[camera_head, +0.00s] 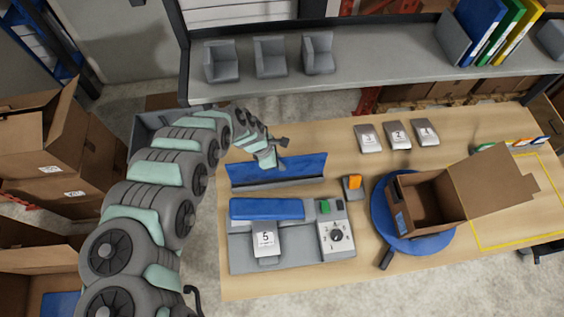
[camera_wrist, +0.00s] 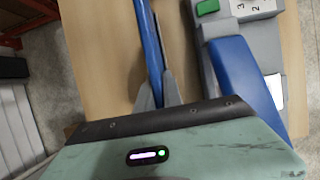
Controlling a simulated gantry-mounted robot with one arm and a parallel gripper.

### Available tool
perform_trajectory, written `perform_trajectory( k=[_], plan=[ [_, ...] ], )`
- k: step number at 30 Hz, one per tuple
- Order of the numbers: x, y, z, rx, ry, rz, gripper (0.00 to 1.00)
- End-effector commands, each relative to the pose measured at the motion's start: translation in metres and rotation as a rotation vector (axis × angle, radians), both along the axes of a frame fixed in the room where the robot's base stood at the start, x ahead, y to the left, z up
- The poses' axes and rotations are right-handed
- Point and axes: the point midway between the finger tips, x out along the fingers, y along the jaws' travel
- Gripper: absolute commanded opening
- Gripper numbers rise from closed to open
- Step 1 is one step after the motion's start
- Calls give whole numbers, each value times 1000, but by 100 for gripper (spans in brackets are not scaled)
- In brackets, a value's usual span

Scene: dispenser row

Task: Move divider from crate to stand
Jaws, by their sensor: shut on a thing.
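A thin blue panel, the divider (camera_head: 300,167), stands on edge near the table's back left, with a narrow grey strip along its lower edge. I cannot tell if this strip is the stand or part of the panel. My gripper (camera_head: 281,163) is at the panel's upper edge, shut on it. In the wrist view the blue divider (camera_wrist: 147,40) runs edge-on between the two grey fingers (camera_wrist: 158,92). A grey bin, possibly the crate (camera_head: 146,124), shows at the table's left end, partly hidden behind my arm; its inside is mostly hidden.
A grey machine (camera_head: 245,252) with a blue block (camera_head: 267,209), a card marked 5 and a dial panel (camera_head: 337,237) sits in front of the divider. An open cardboard box (camera_head: 428,203) stands on a blue turntable (camera_head: 378,215). Several numbered dispensers (camera_head: 397,136) line the back.

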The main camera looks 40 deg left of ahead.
Motion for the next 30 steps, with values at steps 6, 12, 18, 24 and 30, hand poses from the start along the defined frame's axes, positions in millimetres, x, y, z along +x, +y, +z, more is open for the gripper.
perform_trajectory(
  k=[6, 12, 18, 24, 30],
  plan=[
    [0, 0, -17, 1, -1, 0, 0],
    [0, 0, -27, 1, -1, -1, 0],
    [0, 1, -37, 1, -1, 0, 0],
    [0, 1, -46, 1, -1, -1, 0],
    [0, 1, -56, 2, -1, 0, 0]
  ],
)
